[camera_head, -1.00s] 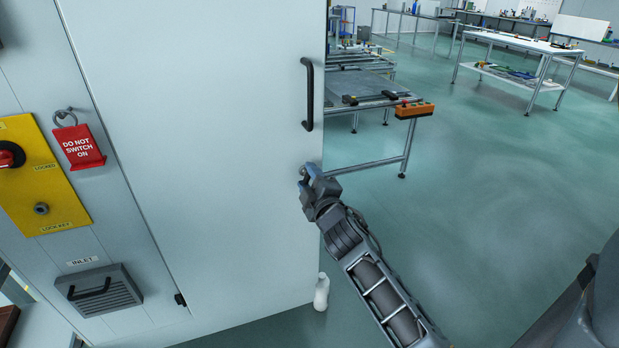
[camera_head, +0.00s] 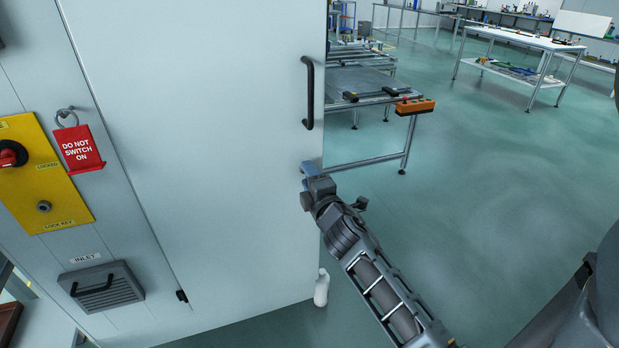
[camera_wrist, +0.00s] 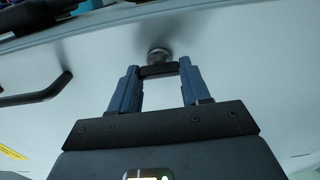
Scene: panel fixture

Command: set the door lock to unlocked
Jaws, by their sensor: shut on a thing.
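The door lock (camera_wrist: 159,54) is a round metal piece with a dark bar across it, on the pale door (camera_head: 220,150). In the wrist view, my gripper (camera_wrist: 158,73) has its two blue fingers on either side of the dark bar, shut on it. In the head view, my gripper (camera_head: 309,169) is at the door's right edge, below the black door handle (camera_head: 310,93), and hides the lock. I cannot read any lock marking near it. The handle also shows at the left in the wrist view (camera_wrist: 38,95).
A red "DO NOT SWITCH ON" tag (camera_head: 79,149) hangs by a yellow panel (camera_head: 55,190) at the left. A white bottle (camera_head: 321,288) stands by the door's lower corner. A metal bench (camera_head: 365,78) is behind the door's edge.

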